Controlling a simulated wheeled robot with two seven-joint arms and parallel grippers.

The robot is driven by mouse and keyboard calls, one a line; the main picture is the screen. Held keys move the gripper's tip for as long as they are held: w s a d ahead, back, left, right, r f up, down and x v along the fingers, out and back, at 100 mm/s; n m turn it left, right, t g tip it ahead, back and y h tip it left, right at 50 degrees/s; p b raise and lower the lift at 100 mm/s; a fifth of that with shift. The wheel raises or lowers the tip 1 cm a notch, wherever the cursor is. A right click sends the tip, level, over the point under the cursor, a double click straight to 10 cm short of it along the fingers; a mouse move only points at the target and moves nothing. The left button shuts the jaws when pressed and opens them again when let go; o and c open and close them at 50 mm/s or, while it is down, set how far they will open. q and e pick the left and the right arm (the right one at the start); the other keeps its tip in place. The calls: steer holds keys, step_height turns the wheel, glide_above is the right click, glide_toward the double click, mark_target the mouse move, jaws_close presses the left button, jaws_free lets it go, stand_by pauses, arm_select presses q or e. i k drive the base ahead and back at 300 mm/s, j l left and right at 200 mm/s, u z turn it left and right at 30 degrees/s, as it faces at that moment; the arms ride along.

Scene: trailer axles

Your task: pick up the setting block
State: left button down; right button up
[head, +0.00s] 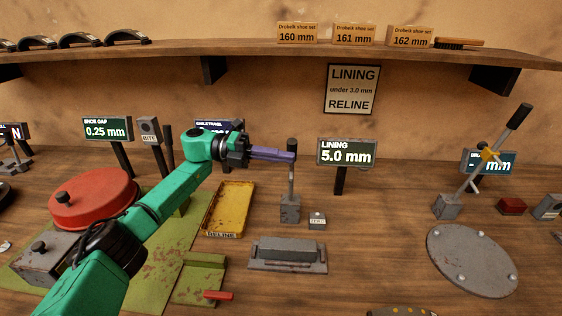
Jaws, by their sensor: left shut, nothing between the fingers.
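No block carries a readable "setting block" label. A small grey block (317,221) with a pale label too small to read stands on the bench, just right of an upright lever on a grey base (290,208). A longer grey block (287,247) lies in a shallow grey holder in front of them. My left gripper (294,155) reaches in from the left with its purple fingers shut and empty. Its tips overlap the lever just below the black knob; I cannot tell whether they touch it. My right gripper is not in view.
A yellow tray (230,209) lies left of the lever, and a red drum (95,198) sits on a green plate. A "LINING 5.0 mm" display (346,152) stands behind. A round grey plate (472,260) lies at right. Bench between holder and round plate is clear.

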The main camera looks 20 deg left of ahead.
mark_target(269, 248)
steer(key=j, duration=0.35)
steer(key=k, duration=2)
